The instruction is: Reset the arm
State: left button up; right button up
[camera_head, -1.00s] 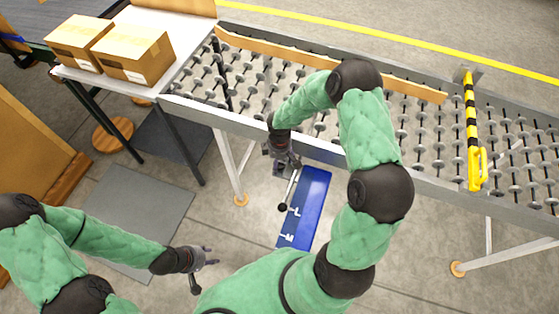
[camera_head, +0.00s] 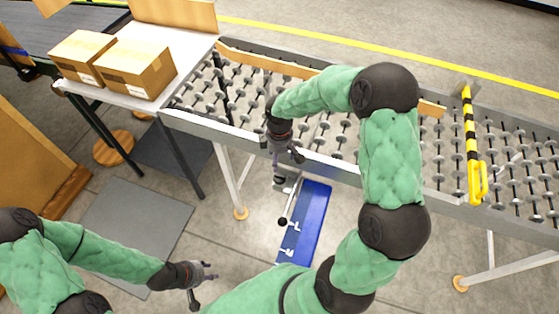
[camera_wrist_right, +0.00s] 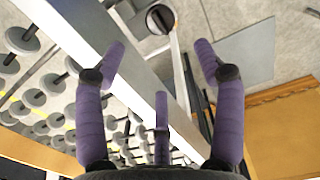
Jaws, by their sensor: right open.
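My right arm reaches over the roller conveyor (camera_head: 335,130) in the head view. My right gripper (camera_head: 284,168) hangs at the conveyor's near rail, above a lever with a black knob (camera_head: 283,221) on a blue panel (camera_head: 306,228). In the right wrist view the gripper (camera_wrist_right: 160,60) has its purple fingers spread, with nothing between them; the conveyor's metal rail (camera_wrist_right: 125,60) runs behind. My left gripper (camera_head: 203,285) is low at the left over the floor, its fingers apart and empty.
Two cardboard boxes (camera_head: 135,70) sit on a white table (camera_head: 195,45) at the upper left. A yellow-black striped bar (camera_head: 470,130) crosses the conveyor at the right. A grey mat (camera_head: 130,225) lies on the floor. Open floor surrounds the left gripper.

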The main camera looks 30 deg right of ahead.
dwell(0.5)
jog(key=s+a+f+m+y+b, duration=0.1)
jog(key=s+a+f+m+y, duration=0.15)
jog(key=a+f, duration=0.4)
jog(key=s+a+f+m+y, duration=0.1)
jog(key=s+a+f+m, duration=0.1)
jog(key=s+a+f, duration=0.35)
jog(key=s+a+f+m+b, duration=0.1)
jog(key=s+a+f+m, duration=0.5)
jog(key=s+f, duration=0.3)
jog(key=shift+s+a+f+b, duration=0.15)
jog(key=shift+a+f+b, duration=0.1)
jog(key=shift+f+b, duration=0.15)
